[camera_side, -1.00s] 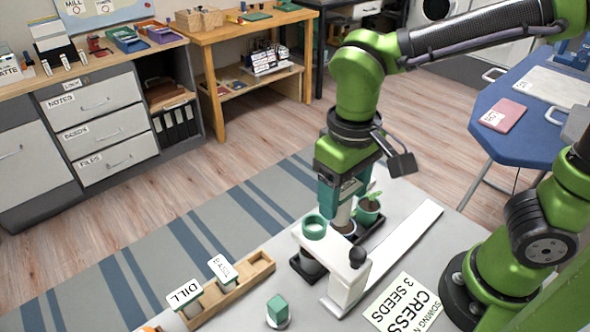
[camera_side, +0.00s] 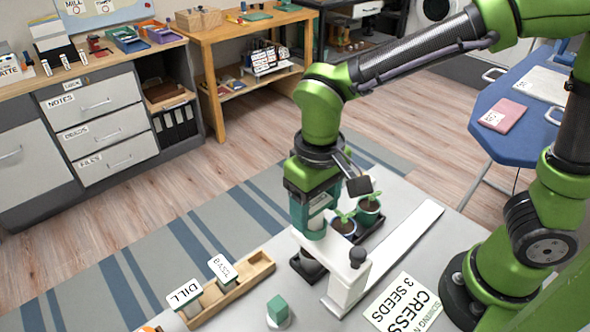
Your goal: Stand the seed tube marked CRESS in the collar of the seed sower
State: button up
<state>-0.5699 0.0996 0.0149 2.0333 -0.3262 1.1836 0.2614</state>
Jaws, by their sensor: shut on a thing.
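My gripper (camera_side: 311,231) points straight down over the collar end of the white seed sower (camera_side: 346,287). It is shut on a pale tube (camera_side: 318,204), seen only in part between the fingers. I take this to be the CRESS tube, but its label cannot be read. The green collar is mostly hidden behind the fingers, so I cannot tell how far the tube is in it. A dark pot (camera_side: 309,266) is under the sower's arm. Tubes marked DILL (camera_side: 184,294) and BASIL (camera_side: 222,268) stand in the wooden rack (camera_side: 238,287).
A sheet reading CRESS 3 SEEDS (camera_side: 408,303) lies right of the sower. A green block on a white round base (camera_side: 278,310) stands in front. A dark knob (camera_side: 357,256) tops the sower.

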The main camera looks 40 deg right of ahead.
aim_at(316, 201)
jog(key=o, duration=1.1)
notch_tip(316, 201, up, 12)
jog(key=shift+s+d+f+m+t+y, duration=0.4)
jog(key=shift+s+d+m+t, duration=0.55)
jog(key=shift+d, duration=1.6)
jog(key=shift+s+d+f+m+t+y, duration=0.25)
jog(key=shift+s+d+f+m+t, duration=0.2)
jog(key=shift+d+t, duration=1.55)
jog(key=shift+s+d+f+m+t+y, duration=0.4)
jog(key=shift+s+d+m+t, duration=0.35)
jog(key=shift+d, duration=2.35)
